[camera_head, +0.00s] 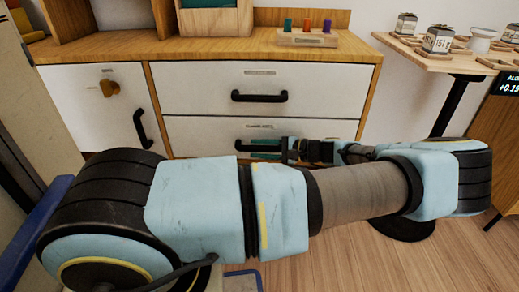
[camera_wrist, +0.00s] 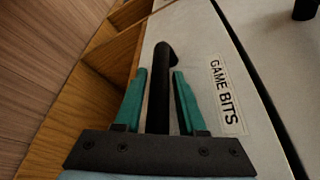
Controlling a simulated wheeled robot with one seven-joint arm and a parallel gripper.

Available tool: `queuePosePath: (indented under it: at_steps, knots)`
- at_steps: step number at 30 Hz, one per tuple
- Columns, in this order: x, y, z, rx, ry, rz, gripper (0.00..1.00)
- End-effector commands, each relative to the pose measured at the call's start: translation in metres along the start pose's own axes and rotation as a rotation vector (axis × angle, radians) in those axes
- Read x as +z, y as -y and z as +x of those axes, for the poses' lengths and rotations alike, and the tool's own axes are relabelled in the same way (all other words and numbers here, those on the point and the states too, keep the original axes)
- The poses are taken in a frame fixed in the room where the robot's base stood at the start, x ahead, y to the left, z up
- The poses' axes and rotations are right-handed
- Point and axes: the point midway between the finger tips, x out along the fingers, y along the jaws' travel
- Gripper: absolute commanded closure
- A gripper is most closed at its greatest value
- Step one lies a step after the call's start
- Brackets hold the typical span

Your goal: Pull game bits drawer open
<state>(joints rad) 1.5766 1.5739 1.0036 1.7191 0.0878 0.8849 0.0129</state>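The game bits drawer (camera_head: 200,136) is the lower white drawer of the wooden cabinet, and its front looks flush with the cabinet. Its "GAME BITS" label (camera_wrist: 227,97) reads clearly in the wrist view. Its black bar handle (camera_wrist: 158,90) runs between the two teal fingers of my gripper (camera_wrist: 159,73). The fingers are open, one on each side of the handle, with narrow gaps visible. In the head view, my gripper (camera_head: 265,148) is at the lower drawer and partly covers its handle.
The upper drawer (camera_head: 200,80) with its own black handle is closed. A cabinet door (camera_head: 85,110) is at left. A block with coloured pegs (camera_head: 306,40) stands on the cabinet top. A small table (camera_head: 430,57) with canisters stands at right. Wooden floor shows at lower right.

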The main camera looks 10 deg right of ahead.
Motion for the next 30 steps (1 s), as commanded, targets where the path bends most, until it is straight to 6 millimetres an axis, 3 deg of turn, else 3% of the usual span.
queuePosePath:
  at_steps: [5,15,30]
  knots:
    - [0.0,0.0,-0.0001,0.0,0.0,0.0,0.63]
    - [-0.0001,-0.0001,-0.0004,0.0,0.0,0.0,1.0]
    - [-0.0002,-0.0003,-0.0007,0.001,-0.001,0.0,1.0]
